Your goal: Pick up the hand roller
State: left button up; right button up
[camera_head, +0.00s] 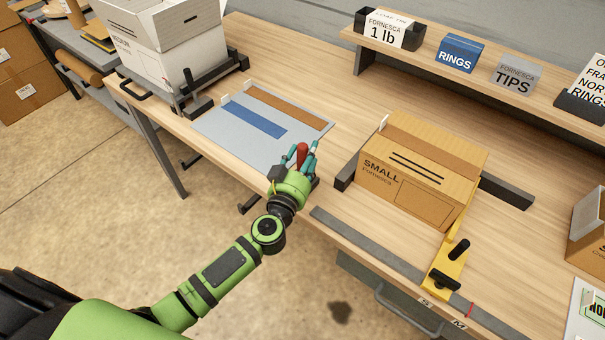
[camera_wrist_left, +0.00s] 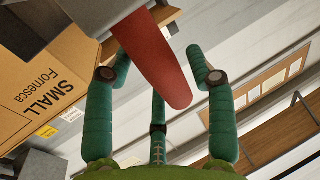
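The hand roller shows as a red handle (camera_head: 302,153) at the front edge of the workbench, just right of the grey mat. In the left wrist view the red handle (camera_wrist_left: 155,68) comes down from the top middle. My left gripper (camera_head: 306,152) has teal fingers and is at the handle. In the left wrist view the fingers of my left gripper (camera_wrist_left: 156,55) stand spread on both sides of the handle, with a gap at least on the right. The rest of the roller is hidden or cannot be made out. My right gripper is not in view.
A brown SMALL box (camera_head: 420,170) stands to the right in a dark bracket. A yellow tool (camera_head: 447,270) lies in front of it. A grey mat (camera_head: 225,137) with blue and brown strips lies left. A white box (camera_head: 165,50) stands at the back left.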

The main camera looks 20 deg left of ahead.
pick_arm(q)
jog(key=c, duration=0.6)
jog(key=shift+r, duration=0.1)
